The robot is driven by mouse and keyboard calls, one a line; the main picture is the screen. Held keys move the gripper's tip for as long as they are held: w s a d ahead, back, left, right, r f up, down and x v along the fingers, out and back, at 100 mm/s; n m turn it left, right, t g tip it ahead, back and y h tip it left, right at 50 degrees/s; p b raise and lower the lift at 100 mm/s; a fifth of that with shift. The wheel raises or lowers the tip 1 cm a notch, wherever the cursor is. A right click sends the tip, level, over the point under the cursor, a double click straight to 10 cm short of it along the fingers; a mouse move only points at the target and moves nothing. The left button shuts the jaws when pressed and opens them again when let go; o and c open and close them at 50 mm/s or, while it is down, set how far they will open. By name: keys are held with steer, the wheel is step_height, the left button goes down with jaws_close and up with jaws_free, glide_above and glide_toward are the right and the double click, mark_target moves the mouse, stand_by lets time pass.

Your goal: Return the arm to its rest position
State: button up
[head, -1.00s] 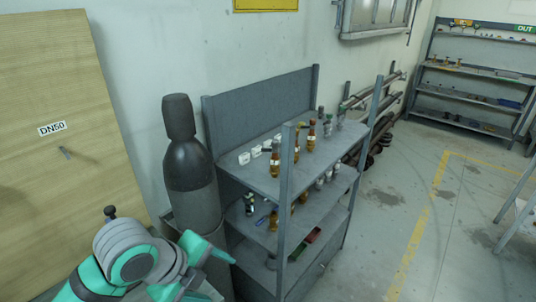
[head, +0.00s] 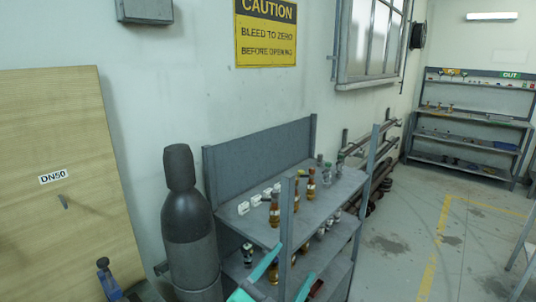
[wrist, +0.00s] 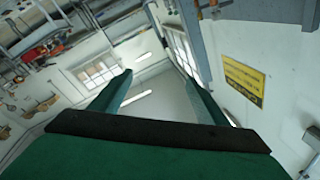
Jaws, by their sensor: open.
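My gripper (head: 284,272) shows at the bottom edge of the head view, in front of the lower part of the grey shelf unit (head: 262,150). Its two teal fingers stand apart. In the wrist view my gripper (wrist: 160,95) is open, with nothing between its fingers; the room's walls, windows and ceiling lie beyond, tilted. Most of my arm is outside the head view.
A dark gas cylinder (head: 188,225) stands left of the shelf. Amber and grey valves stand on the shelf. A wooden board marked DN50 (head: 70,150) leans at left. A caution sign (head: 266,33) hangs above. Open floor (head: 400,265) lies at right.

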steer(key=s+a+f+n+t+y, duration=0.1)
steer(key=s+f+n+y, duration=0.4)
steer(key=s+f+n, duration=0.45)
steer(key=s+f+n+t+y, duration=0.1)
steer(key=s+f+n+y, duration=0.4)
steer(key=f, duration=0.7)
steer(key=s+a+f+g, duration=0.1)
steer(key=s+a+f, duration=0.1)
steer(key=s, duration=1)
steer(key=s+a+f+m+g, duration=0.1)
steer(key=s+f, duration=0.4)
steer(key=s, duration=0.7)
steer(key=shift+a+f+g+y, duration=0.2)
steer(key=shift+a+g+y, duration=0.1)
steer(key=shift+a+g, duration=0.15)
steer(key=shift+w+m, duration=0.1)
steer(key=shift+m, duration=0.15)
steer(key=shift+c, duration=0.6)
